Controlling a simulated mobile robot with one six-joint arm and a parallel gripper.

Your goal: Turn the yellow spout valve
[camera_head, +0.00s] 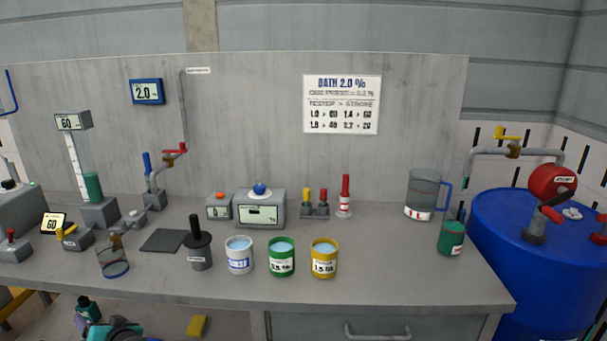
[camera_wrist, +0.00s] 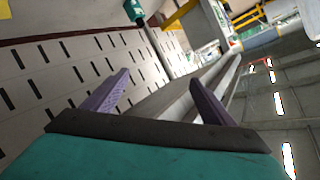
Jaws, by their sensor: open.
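The yellow spout valve (camera_head: 508,134) sits at the upper right in the head view. It has a yellow handle on a brass-coloured body, on a grey pipe (camera_head: 485,152) above the blue drum (camera_head: 545,275). My gripper (camera_wrist: 158,88) shows in the wrist view with its two purple fingers wide apart and nothing between them. It is well away from the valve, which I cannot make out in the wrist view. A teal part of my arm (camera_head: 112,330) shows at the lower left of the head view.
The grey bench (camera_head: 380,265) holds several cups, a clear jug (camera_head: 422,192) and a green can (camera_head: 451,238) near its right end. A second valve, red (camera_head: 175,151), is at the left.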

